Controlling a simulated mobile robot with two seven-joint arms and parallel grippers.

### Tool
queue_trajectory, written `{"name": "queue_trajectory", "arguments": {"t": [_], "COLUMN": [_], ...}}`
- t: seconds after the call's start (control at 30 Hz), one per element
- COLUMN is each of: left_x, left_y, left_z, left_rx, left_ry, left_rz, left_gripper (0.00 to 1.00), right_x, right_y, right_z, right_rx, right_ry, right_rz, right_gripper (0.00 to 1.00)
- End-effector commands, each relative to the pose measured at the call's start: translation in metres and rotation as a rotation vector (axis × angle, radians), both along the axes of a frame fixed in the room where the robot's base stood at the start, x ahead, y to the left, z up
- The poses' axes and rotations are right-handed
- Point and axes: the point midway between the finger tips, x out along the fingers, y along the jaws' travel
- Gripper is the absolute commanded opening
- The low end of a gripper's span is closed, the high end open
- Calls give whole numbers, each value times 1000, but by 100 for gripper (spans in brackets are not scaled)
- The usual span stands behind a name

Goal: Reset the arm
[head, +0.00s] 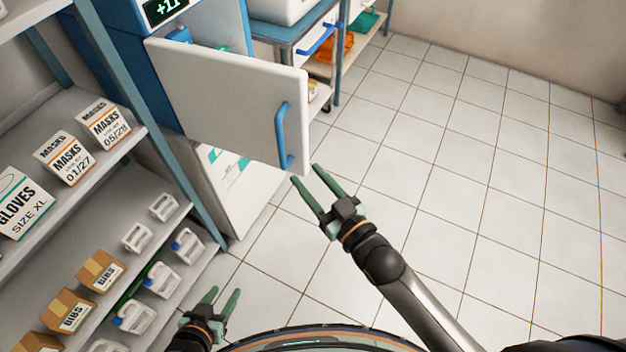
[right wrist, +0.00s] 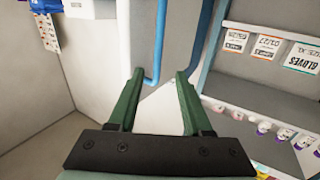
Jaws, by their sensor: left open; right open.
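My right gripper (head: 312,187) is open and empty in the head view, just right of and below the blue handle (head: 284,136) of an open white door (head: 225,95). In the right wrist view its two green fingers (right wrist: 157,100) are spread, with the blue handle (right wrist: 152,50) showing beyond and between them. I cannot tell whether a finger touches the handle. My left gripper (head: 222,299) is open and empty at the lower left of the head view, near the shelf's lower end.
A shelf unit at left holds mask boxes (head: 104,123), a glove box (head: 20,200), bibs boxes (head: 101,271) and white jugs (head: 162,280). The blue cabinet with a display (head: 165,9) stands behind the door. A cart (head: 290,30) stands beyond. The tiled floor (head: 480,190) at right is clear.

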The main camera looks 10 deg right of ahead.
Motion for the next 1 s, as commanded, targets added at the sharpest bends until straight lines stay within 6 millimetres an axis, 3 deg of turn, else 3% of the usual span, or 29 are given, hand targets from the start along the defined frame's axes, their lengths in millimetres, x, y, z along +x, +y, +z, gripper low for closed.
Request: {"name": "queue_trajectory", "arguments": {"t": [0.67, 0.77, 0.83, 1.0], "left_x": [0, 0, 0, 0], "left_y": [0, 0, 0, 0], "left_z": [0, 0, 0, 0], "left_rx": [0, 0, 0, 0], "left_ry": [0, 0, 0, 0], "left_rz": [0, 0, 0, 0], "left_gripper": [50, 50, 50, 50], "right_x": [-6, -14, -27, -83], "right_y": [-4, -15, -30, -78], "right_z": [-2, -20, -47, -121], "right_rx": [-1, -16, -40, -121], "right_ry": [5, 69, 159, 440], "right_rz": [-3, -33, -74, -181], "right_gripper": [50, 50, 50, 50]}}
